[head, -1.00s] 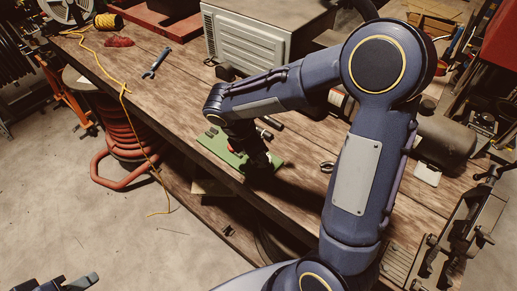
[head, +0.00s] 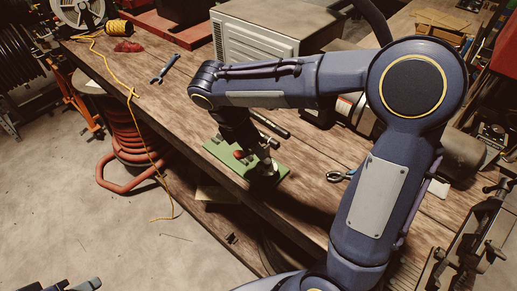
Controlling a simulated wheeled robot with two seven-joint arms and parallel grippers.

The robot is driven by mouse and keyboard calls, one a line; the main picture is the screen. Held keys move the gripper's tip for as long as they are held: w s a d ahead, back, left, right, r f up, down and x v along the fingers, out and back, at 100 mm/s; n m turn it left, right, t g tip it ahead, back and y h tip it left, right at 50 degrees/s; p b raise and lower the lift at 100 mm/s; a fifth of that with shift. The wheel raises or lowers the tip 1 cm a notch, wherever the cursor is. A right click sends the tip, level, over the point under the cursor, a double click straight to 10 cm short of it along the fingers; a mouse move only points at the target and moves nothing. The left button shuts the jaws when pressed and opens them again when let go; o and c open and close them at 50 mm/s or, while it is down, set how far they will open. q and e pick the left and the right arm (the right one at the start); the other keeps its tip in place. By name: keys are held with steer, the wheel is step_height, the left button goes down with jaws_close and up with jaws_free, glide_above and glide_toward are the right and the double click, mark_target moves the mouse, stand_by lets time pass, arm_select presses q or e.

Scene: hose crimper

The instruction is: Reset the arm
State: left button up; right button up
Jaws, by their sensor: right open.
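My right arm spans the right half of the head view, bent at the elbow. The arm's wrist hides part of the mat. A small part of my left gripper (head: 70,286) shows at the bottom left corner, away from the bench; its jaws cannot be made out.
The wooden workbench (head: 190,110) holds a wrench (head: 164,70), a yellow cord (head: 118,27), a dark rod (head: 270,124), a grey-white box unit (head: 250,40) and pliers (head: 338,176).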

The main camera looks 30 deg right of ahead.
steer(key=shift+r, duration=0.1)
stand_by(0.4)
steer(key=s+m+t+y, duration=0.5)
steer(key=s+m+y, duration=0.3)
steer(key=s+m, duration=0.9)
steer(key=m, duration=0.2)
steer(key=shift+s+m+t, duration=0.15)
steer(key=shift+m+t, duration=0.15)
